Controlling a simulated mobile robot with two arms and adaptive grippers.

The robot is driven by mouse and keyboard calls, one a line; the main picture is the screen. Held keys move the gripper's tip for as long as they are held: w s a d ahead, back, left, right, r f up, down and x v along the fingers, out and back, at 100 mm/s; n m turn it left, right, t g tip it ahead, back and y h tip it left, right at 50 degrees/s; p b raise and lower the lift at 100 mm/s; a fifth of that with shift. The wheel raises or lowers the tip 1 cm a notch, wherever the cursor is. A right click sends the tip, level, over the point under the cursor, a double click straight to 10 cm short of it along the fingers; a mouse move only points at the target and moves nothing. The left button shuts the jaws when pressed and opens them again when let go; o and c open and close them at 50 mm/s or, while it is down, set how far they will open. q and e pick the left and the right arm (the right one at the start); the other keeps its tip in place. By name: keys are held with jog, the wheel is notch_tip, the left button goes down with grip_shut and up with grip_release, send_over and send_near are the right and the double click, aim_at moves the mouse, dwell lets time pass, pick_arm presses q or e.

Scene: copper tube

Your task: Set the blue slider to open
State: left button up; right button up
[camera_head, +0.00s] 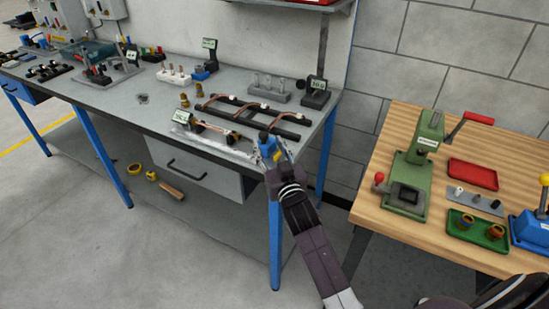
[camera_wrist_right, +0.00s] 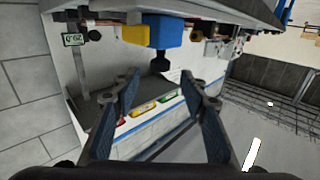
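A small blue block with a yellow part, which looks like the blue slider (camera_head: 268,145), sits at the front right of the grey workbench. In the right wrist view the blue block (camera_wrist_right: 168,31) shows with a yellow piece (camera_wrist_right: 135,34) beside it and a black knob (camera_wrist_right: 160,62) sticking out toward the gripper. My right gripper (camera_head: 277,160) is just in front of it at the bench edge. In the right wrist view the gripper (camera_wrist_right: 167,93) is open, its fingers apart and empty, with the knob beyond the gap. My left gripper is not in view.
A wooden table (camera_head: 375,212) with a green press (camera_head: 415,165) stands to the right. A drawer (camera_head: 190,165) hangs below the bench.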

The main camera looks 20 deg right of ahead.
jog(key=s, duration=0.5)
jog(key=shift+s+a, duration=0.3)
jog(key=shift+a, duration=0.05)
jog(key=shift+f, duration=0.1)
jog(key=s+a+f+n+g+y, duration=0.1)
jog(key=s+a+f+g, duration=0.1)
jog(key=s+f+g, duration=0.95)
jog(key=s+a+f+n+g+y, duration=0.1)
jog(key=s+a+f, duration=0.15)
jog(key=s, duration=0.85)
jog(key=s+a+f+n+g, duration=0.15)
jog(key=s+f, duration=0.25)
jog(key=s, duration=0.8)
notch_tip(320, 180, down, 27)
jog(key=s+g, duration=0.2)
jog(key=s+d+f, duration=0.4)
jog(key=s+f, duration=1.1)
jog(key=s, duration=0.1)
jog(key=shift+s+f+g, duration=0.2)
jog(key=shift+f+g, duration=0.15)
jog(key=shift+g, duration=0.05)
